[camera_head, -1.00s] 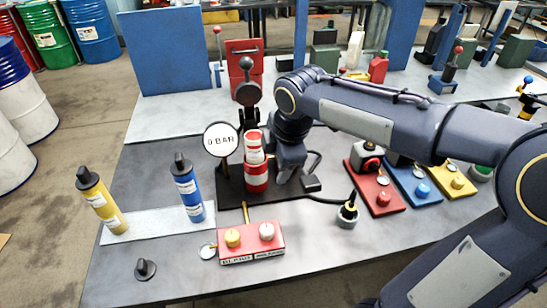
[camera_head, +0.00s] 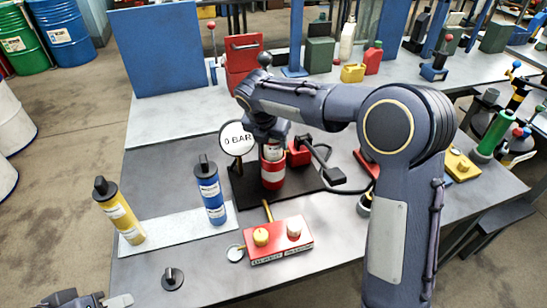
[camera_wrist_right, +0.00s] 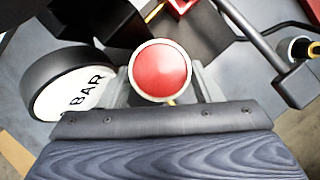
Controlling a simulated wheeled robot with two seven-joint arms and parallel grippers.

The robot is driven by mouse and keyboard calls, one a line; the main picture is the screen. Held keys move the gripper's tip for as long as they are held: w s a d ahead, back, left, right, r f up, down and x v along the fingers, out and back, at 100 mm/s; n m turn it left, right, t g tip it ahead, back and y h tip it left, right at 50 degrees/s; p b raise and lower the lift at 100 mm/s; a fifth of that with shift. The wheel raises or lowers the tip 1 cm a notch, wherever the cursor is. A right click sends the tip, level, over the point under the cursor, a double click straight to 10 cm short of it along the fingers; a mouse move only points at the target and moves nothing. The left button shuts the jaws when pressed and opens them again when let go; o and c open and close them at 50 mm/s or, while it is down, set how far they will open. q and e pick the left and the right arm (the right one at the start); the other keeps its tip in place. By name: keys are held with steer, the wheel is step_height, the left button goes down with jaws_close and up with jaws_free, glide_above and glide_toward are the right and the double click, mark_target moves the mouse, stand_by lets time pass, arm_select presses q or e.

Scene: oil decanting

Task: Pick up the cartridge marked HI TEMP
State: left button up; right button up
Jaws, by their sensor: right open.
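My right gripper (camera_head: 270,138) is open at the cartridge's upper end, with grey fingers on both sides of the top; contact is unclear. A yellow cartridge (camera_head: 119,212) and a blue cartridge (camera_head: 210,192), both with black caps, stand upright on a pale mat. Label words are too small to read. My left gripper (camera_head: 95,301) barely shows at the lower left edge.
A 0 BAR gauge (camera_head: 236,139) stands close left of the right gripper; it also shows in the wrist view (camera_wrist_right: 78,92). A red button box (camera_head: 278,241) sits in front, and a black knob (camera_head: 172,278) near the front left. The front right table is mostly clear.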

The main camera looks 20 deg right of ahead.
steer(key=x, duration=0.3)
steer(key=shift+d+f, duration=0.1)
steer(key=shift+c, duration=0.4)
jaws_close()
